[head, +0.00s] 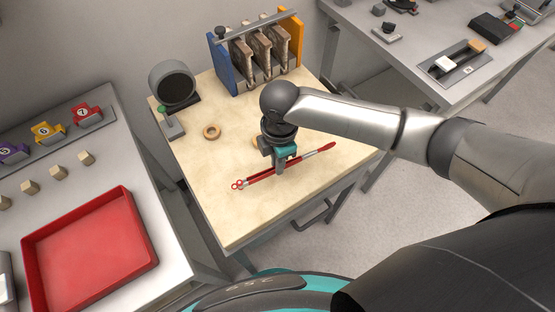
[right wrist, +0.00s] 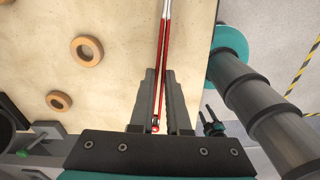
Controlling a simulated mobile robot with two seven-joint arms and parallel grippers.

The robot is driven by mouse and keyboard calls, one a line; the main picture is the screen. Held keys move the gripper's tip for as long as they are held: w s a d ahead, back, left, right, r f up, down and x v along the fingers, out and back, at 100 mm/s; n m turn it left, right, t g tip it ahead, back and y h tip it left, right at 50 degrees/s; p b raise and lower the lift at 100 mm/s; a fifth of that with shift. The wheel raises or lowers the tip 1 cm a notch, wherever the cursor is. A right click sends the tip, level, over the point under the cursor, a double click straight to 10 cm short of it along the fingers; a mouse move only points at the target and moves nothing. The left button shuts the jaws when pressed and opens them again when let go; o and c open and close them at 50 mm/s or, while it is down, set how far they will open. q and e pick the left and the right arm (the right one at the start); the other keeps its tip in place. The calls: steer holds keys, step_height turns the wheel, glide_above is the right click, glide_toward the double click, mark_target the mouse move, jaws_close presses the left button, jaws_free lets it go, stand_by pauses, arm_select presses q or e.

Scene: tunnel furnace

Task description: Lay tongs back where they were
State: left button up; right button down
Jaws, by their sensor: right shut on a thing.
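The tongs (head: 318,152) are long and thin, red with silver-grey sections. They lie slantwise low over the front right of the pale wooden table. My right gripper (head: 281,171) points down and is shut on the tongs near their middle. In the right wrist view the tongs (right wrist: 164,45) run between the two fingers of the right gripper (right wrist: 161,75), with a red end close to the palm. I cannot tell whether the tongs touch the table top. My left gripper is not in view.
The wooden table (head: 225,205) holds a wooden ring (head: 211,131), a round dark-mouthed furnace (head: 173,83) and a rack (head: 262,55) at the back. A second ring shows in the wrist view (right wrist: 58,100). A red tray (head: 90,245) is on the left table. The table's front is clear.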

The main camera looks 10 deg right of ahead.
steer(key=shift+f, duration=0.15)
steer(key=shift+f+b, duration=0.5)
steer(key=shift+f, duration=0.9)
steer(key=shift+f, duration=0.3)
steer(key=c, duration=0.8)
jaws_free()
steer(key=r+p, duration=0.3)
steer(key=r, duration=1.2)
steer(key=shift+d+r, duration=0.15)
steer(key=shift+d, duration=0.05)
